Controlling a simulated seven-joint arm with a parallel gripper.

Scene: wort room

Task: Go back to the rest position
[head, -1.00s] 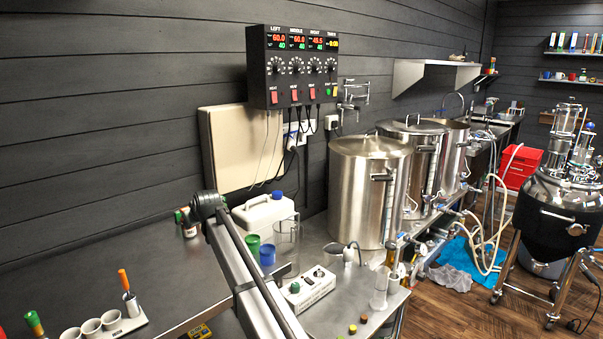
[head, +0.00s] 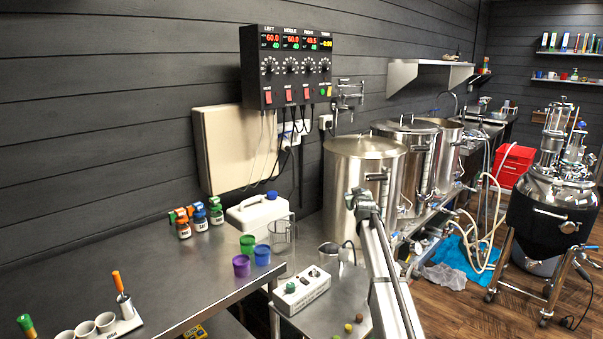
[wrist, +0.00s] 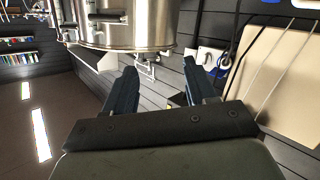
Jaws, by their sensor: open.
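My gripper (wrist: 160,84) shows in the wrist view with its two dark fingers apart and nothing between them. Beyond the fingers are the dark plank wall (wrist: 212,28) and a steel kettle (wrist: 125,25), which appears above and left of them. There my arm (head: 385,270) rises from the lower edge, right of the middle, in front of the left steel kettle (head: 345,180).
A white switch box (head: 303,291) sits beside my arm. The left bench (head: 150,275) has bare room.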

